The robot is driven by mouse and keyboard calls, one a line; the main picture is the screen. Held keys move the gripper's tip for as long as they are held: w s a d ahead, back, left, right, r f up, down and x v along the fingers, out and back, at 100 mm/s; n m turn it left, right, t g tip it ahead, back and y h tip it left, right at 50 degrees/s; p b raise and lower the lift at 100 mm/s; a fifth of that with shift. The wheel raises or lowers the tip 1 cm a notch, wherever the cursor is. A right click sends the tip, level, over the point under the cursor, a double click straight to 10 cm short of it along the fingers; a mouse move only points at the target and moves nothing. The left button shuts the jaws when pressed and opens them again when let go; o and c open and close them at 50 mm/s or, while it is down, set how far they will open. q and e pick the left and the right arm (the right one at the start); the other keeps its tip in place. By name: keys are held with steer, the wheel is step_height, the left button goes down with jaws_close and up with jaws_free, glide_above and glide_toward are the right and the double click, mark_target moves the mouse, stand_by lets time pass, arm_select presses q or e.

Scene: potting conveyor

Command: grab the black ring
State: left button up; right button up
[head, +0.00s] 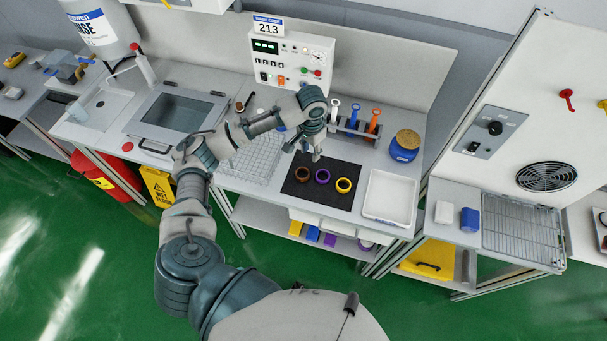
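A black mat (299,190) lies on the bench, and three rings lie in a row on it: a brown ring (303,174), a purple ring (322,176) and a yellow ring (344,185). I cannot make out a plainly black ring; the brown one is the darkest. My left gripper (303,152) hangs pointing down over the back edge of the mat, just behind the brown and purple rings. Its fingers look spread apart, with nothing seen between them. My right gripper is not in view.
A white tray (390,197) sits right of the mat, with a blue jar (404,147) behind it. A rack (354,132) with colored tools stands behind the mat. A wire basket (252,158) is to the left. A control box (291,58) stands at the back.

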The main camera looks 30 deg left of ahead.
arm_select(q)
glide_above(307, 177)
steer(key=f, duration=1.2)
steer(key=shift+d+f+p, duration=0.2)
steer(key=shift+d+p, duration=0.15)
steer(key=f, duration=0.2)
steer(key=a+f, duration=0.1)
steer(key=f, duration=0.2)
steer(key=shift+a, duration=0.1)
steer(key=shift+d+r, duration=0.15)
steer(key=shift+d, duration=0.1)
jaws_close()
